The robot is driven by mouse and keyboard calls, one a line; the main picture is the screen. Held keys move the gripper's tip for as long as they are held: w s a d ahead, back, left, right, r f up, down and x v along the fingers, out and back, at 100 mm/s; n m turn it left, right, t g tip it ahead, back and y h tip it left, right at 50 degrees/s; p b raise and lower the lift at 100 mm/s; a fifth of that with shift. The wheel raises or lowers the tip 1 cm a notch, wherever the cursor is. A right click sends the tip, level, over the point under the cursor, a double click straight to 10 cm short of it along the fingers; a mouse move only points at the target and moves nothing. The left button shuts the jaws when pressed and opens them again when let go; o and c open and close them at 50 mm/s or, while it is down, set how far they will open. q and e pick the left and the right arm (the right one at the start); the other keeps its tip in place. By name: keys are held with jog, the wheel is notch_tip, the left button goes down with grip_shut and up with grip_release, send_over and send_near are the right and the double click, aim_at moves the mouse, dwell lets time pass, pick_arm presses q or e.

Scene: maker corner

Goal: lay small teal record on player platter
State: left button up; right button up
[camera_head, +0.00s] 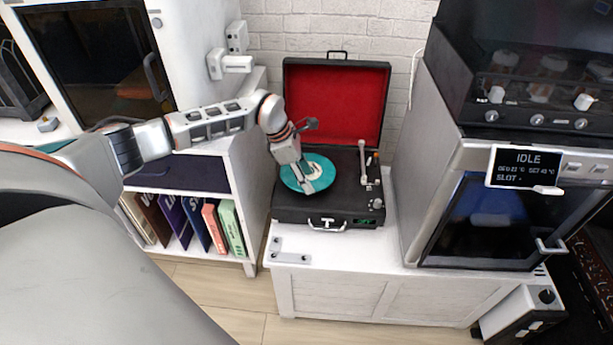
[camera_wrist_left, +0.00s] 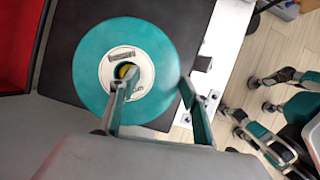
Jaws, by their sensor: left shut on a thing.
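The small teal record (camera_head: 324,168) with its pale label is over the platter area of the open black record player (camera_head: 345,203). In the left wrist view the record (camera_wrist_left: 98,62) appears flat, with a yellow spot in the middle of its label. My left gripper (camera_head: 307,188) comes down over the record and is shut on it; one finger reaches the label and the other is at the rim. The platter is hidden under the record. I cannot tell whether the record rests on the platter.
The raised red-lined lid (camera_head: 335,105) stands behind the player. The tonearm (camera_head: 363,160) is right of the record. A white cabinet (camera_head: 335,293) carries the player. A machine with an IDLE display (camera_head: 522,167) stands right, and a shelf of record sleeves (camera_head: 190,222) left.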

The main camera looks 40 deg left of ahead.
pick_arm(q)
jog(key=shift+f, duration=0.2)
jog(key=o, duration=1.6)
jog(key=shift+c, duration=0.2)
jog(key=v, duration=1.2)
jog(key=shift+d, duration=0.1)
